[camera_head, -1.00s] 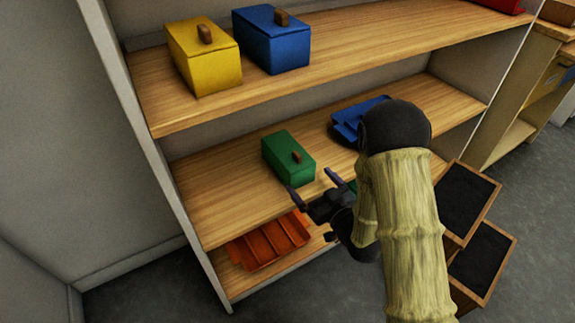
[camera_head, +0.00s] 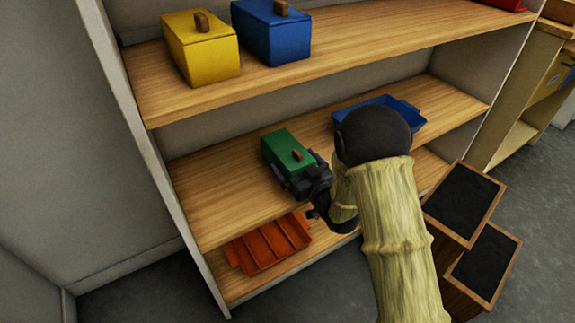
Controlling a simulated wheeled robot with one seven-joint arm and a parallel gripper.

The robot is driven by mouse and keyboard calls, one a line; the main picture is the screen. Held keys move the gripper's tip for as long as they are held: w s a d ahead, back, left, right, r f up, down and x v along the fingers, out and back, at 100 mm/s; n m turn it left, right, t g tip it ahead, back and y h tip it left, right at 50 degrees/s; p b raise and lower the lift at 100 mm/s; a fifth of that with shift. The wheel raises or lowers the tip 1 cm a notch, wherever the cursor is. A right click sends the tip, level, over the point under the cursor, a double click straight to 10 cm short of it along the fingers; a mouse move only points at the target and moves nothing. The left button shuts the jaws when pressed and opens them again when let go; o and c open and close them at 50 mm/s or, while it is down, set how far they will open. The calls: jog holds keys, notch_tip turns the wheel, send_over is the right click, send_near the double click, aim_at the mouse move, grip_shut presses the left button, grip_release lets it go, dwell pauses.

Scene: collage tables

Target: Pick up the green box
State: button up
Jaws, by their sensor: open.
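The green box (camera_head: 283,145) stands on the middle shelf, with a small brown wooden knob on its lid. My gripper (camera_head: 291,168) is at the box's near right end, its dark fingers spread around the knob end. The fingers are open. The gripper body hides the box's near lower part, so I cannot tell whether the fingers touch it.
A yellow box (camera_head: 203,55) and a blue box (camera_head: 270,35) stand on the shelf above. A blue tray (camera_head: 413,116) lies behind my arm on the middle shelf. An orange divided tray (camera_head: 268,247) is on the bottom shelf. Wooden crates (camera_head: 463,204) stand at right.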

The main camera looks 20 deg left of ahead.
jog(key=shift+w+a, duration=0.35)
jog(key=shift+d, duration=0.1)
jog(key=c, duration=0.9)
jog(key=shift+c, duration=0.7)
jog(key=shift+r, duration=0.1)
